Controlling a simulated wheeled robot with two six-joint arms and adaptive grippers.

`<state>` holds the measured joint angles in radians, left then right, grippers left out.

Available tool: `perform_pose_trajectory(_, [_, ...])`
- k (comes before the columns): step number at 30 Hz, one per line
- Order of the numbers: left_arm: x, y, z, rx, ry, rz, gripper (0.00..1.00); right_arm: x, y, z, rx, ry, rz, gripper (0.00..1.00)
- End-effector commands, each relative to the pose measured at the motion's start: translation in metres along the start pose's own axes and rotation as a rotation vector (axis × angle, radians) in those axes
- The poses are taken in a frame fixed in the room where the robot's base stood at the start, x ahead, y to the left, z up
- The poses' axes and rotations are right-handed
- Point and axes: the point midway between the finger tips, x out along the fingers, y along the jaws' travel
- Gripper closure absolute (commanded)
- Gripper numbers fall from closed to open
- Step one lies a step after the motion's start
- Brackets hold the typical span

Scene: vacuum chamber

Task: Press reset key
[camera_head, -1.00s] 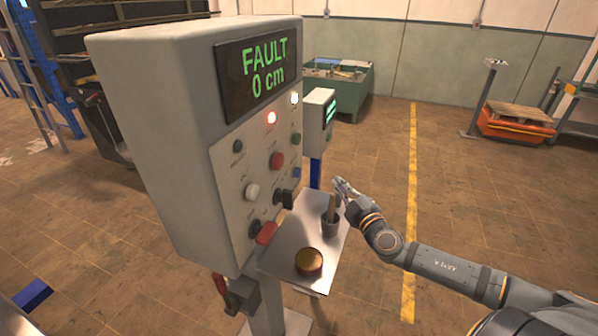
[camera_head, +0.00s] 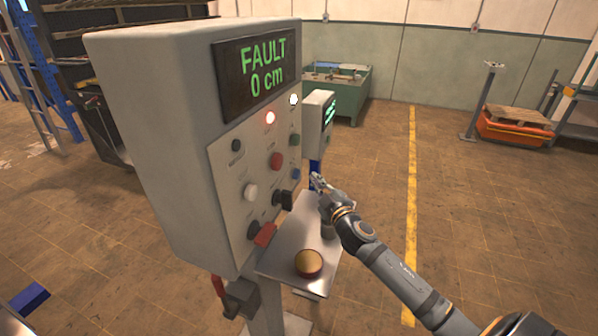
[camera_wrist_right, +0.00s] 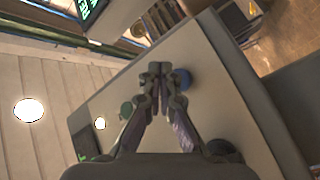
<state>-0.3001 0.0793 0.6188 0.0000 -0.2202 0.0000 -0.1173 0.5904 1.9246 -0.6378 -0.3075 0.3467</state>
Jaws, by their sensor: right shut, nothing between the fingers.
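A grey control box (camera_head: 160,130) stands at the left with a screen (camera_head: 255,70) reading "FAULT 0 cm". Its panel has a blue button (camera_head: 295,174), a green button (camera_head: 295,140), a red button (camera_head: 276,160) and a white button (camera_head: 250,191). The labels are too small to read, so I cannot tell which is the reset key. My right gripper (camera_head: 316,179) is shut and empty, just right of the blue button. In the right wrist view, its fingertips (camera_wrist_right: 160,68) point at the panel beside the blue button (camera_wrist_right: 183,79); contact is unclear. My left gripper is out of view.
A metal shelf (camera_head: 280,262) below the panel holds a yellow-topped red button (camera_head: 308,263) and a dark cup (camera_head: 327,228) partly behind my right arm. Black and red switches (camera_head: 265,234) jut from the panel. A smaller box (camera_head: 317,120) stands behind.

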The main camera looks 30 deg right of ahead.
Motion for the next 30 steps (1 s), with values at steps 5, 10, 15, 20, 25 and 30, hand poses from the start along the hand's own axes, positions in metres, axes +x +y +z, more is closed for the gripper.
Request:
perform_pose_trajectory(5, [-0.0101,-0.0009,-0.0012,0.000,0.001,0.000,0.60,0.0096,-0.0059,-0.0090,0.002,0.002,0.001,1.00])
perform_pose_trajectory(10, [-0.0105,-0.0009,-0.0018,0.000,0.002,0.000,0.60,0.0119,-0.0093,-0.0105,-0.001,0.004,0.000,1.00])
perform_pose_trajectory(15, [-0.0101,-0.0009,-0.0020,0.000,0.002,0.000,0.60,0.0118,-0.0095,-0.0101,-0.002,0.004,0.000,1.00])
perform_pose_trajectory(20, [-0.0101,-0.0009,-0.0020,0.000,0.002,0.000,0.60,0.0117,-0.0095,-0.0099,-0.003,0.003,0.000,1.00])
perform_pose_trajectory(25, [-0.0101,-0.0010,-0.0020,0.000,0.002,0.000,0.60,0.0116,-0.0094,-0.0099,-0.003,0.003,0.000,1.00])
perform_pose_trajectory(30, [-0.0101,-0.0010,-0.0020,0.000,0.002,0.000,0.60,0.0116,-0.0094,-0.0099,-0.003,0.003,0.000,1.00])
